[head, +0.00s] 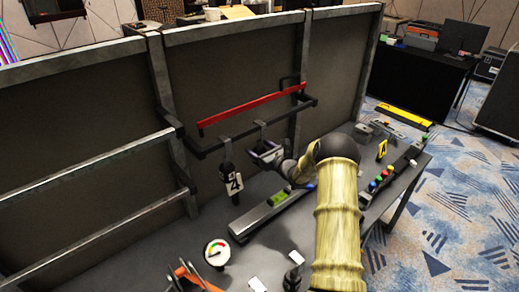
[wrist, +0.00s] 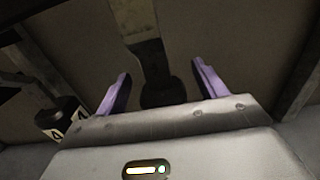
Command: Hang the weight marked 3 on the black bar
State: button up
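The black bar (head: 210,149) runs along the grey panel, below a red bar (head: 250,103). A dark weight marked 4 (head: 231,180) hangs from its left part. To the right, another hook (head: 261,128) sits over the bar, and my gripper (head: 268,152) is just below it. In the wrist view, my gripper (wrist: 160,72) has its purple fingers spread, with the dark hanging stem (wrist: 150,55) of a weight between them and gaps on both sides. That weight's number is hidden. The weight marked 4 (wrist: 60,118) shows at the left.
On the table stand a round gauge (head: 217,252), an orange-handled item (head: 190,277), small dark pieces with white tags (head: 297,257) and a yellow tag (head: 382,149). A long grey device (head: 260,213) lies below the bar. Buttons line the right edge.

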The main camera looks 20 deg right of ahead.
jog(key=shift+f, duration=0.25)
jog(key=b+v, duration=0.4)
jog(key=v, duration=1.3)
jog(key=shift+s, duration=0.25)
jog(key=shift+d+r, duration=0.1)
jog(key=s+a+n+g+y, duration=0.2)
jog(key=s+a+n+g, duration=0.45)
jog(key=a, duration=0.25)
jog(key=s+a+n+g+y, duration=0.1)
jog(key=s+a+n+g, duration=0.5)
jog(key=a, duration=0.4)
jog(key=s+r+n+g+h+p, duration=0.1)
jog(key=s+n+h, duration=0.8)
jog(key=n, duration=1)
jog(key=s+r, duration=0.1)
jog(key=s, duration=0.3)
jog(key=shift+d+r+h, duration=0.35)
jog(key=shift+d+h, duration=0.05)
